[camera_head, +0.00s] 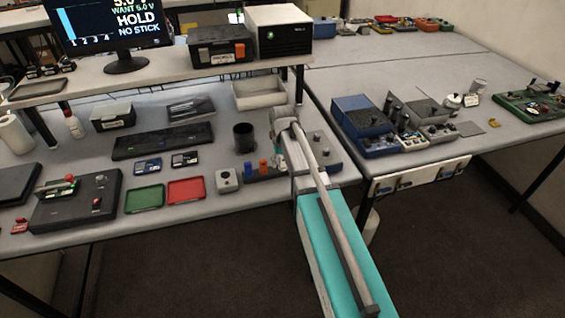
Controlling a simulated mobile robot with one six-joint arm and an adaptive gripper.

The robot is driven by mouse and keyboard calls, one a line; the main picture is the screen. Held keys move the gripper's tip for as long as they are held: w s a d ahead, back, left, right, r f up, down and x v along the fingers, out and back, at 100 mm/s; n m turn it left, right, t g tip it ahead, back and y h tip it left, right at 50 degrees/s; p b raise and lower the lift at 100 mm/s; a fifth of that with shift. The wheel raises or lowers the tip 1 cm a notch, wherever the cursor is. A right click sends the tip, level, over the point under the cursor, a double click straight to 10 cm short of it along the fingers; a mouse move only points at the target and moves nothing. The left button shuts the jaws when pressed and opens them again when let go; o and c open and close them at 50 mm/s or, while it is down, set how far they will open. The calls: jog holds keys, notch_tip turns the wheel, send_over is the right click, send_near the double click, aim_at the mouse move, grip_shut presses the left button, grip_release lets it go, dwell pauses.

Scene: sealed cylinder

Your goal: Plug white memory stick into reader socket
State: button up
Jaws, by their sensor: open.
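My arm reaches over the bench from the bottom of the picture. Its fingers cannot be made out, as my own arm links cover that spot. A small rack (249,176) beside the arm holds an upright blue piece (262,167) and an orange piece (275,161), which look like memory sticks. No white memory stick can be made out, and the arm covers part of this area. A small grey box (227,180) with a dark round spot on top stands left of the rack. I cannot tell whether it is the reader. The monitor (110,30) reads HOLD and NO STICK.
Green (145,198) and red (186,191) trays lie left of the grey box. A dark control box (75,200) stands farther left. A black cup (244,137), keyboard (163,141) and pale bin (260,93) stand behind. Blue and grey instruments crowd the right table (500,145).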

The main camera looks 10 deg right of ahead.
dwell(0.9)
grip_shut()
jog(key=shift+r, duration=0.2)
jog(key=shift+r+p, duration=0.35)
jog(key=shift+p, duration=0.25)
jog(key=shift+r+p, duration=0.55)
jog(key=shift+r, duration=0.05)
jog(key=shift+r+p, duration=1.75)
jog(key=shift+r, duration=0.1)
